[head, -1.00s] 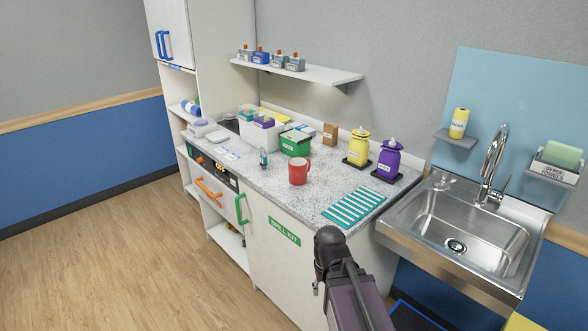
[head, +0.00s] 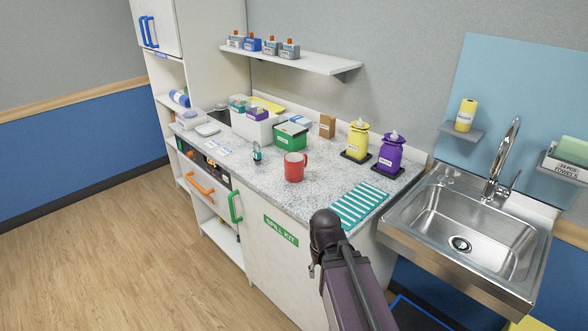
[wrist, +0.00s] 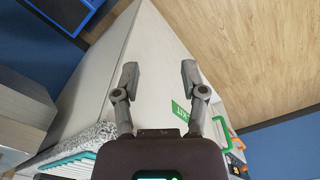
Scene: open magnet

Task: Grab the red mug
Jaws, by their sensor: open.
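The red mug (head: 294,167) stands upright on the speckled grey counter (head: 255,181), near its front edge, in the head view. Its handle points to the right and back. My gripper shows in the wrist view (wrist: 160,82) with its two fingers wide apart and nothing between them. It is in front of the white cabinet, beyond the counter's edge and apart from the mug. In the head view my arm is at the lower middle, to the right of and nearer than the mug; the fingers are mostly hidden there. The mug is not in the wrist view.
A teal ribbed mat (head: 360,206) lies right of the mug. A green box (head: 291,136) stands behind it, and a small bottle (head: 257,152) to its left. Yellow (head: 358,141) and purple (head: 389,155) dispensers stand behind right. A sink (head: 468,235) is at right.

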